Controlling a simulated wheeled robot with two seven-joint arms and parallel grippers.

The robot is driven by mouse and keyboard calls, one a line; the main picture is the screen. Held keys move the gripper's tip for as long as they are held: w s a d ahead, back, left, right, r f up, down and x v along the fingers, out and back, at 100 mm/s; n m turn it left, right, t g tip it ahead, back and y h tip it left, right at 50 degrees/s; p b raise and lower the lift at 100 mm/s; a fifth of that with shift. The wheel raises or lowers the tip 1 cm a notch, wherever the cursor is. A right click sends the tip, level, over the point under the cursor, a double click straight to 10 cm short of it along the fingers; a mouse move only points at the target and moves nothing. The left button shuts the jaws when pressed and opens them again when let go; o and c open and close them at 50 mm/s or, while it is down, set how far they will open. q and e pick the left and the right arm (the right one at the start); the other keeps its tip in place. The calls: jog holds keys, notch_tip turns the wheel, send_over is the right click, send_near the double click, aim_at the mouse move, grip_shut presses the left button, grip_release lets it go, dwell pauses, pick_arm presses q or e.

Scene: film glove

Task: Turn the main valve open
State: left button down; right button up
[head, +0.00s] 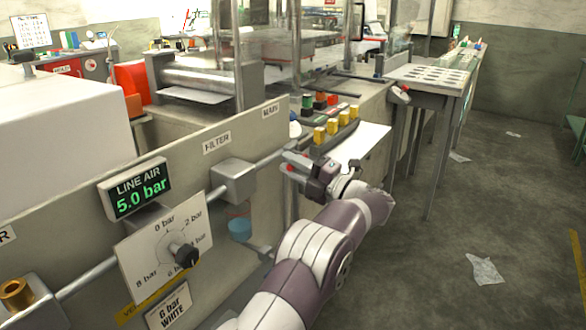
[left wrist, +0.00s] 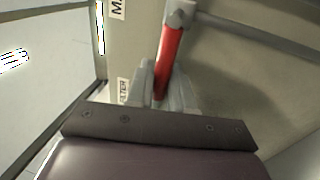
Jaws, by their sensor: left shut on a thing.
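The main valve's red lever handle (left wrist: 172,50) runs from a grey metal valve body (left wrist: 180,12) down between my left gripper's fingers in the left wrist view. My left gripper (left wrist: 162,88) is shut on this handle. The handle stands at an angle to the grey pipe (left wrist: 260,38). In the head view my left gripper (head: 298,165) is below and right of the "MAIN" label (head: 271,110), at the panel's right end. There the gripper hides most of the valve, and only small red bits show. My right gripper is in neither view.
The panel carries a filter box (head: 235,180), a "LINE AIR" display (head: 136,188) reading 5.0 bar and a pressure dial with a black knob (head: 184,255). A brass fitting (head: 15,293) is at lower left. Yellow-topped parts (head: 332,127) stand behind my gripper. Floor at right is mostly open.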

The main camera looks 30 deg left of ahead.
pick_arm(q)
jog(key=shift+f, duration=0.1)
jog(key=c, duration=1.2)
grip_release()
jog(key=shift+o, duration=0.2)
jog(key=p+v, duration=0.1)
jog(key=v, duration=1.1)
jog(key=shift+d+p, duration=0.3)
jog(key=shift+d, duration=0.1)
jog(key=shift+s, duration=0.1)
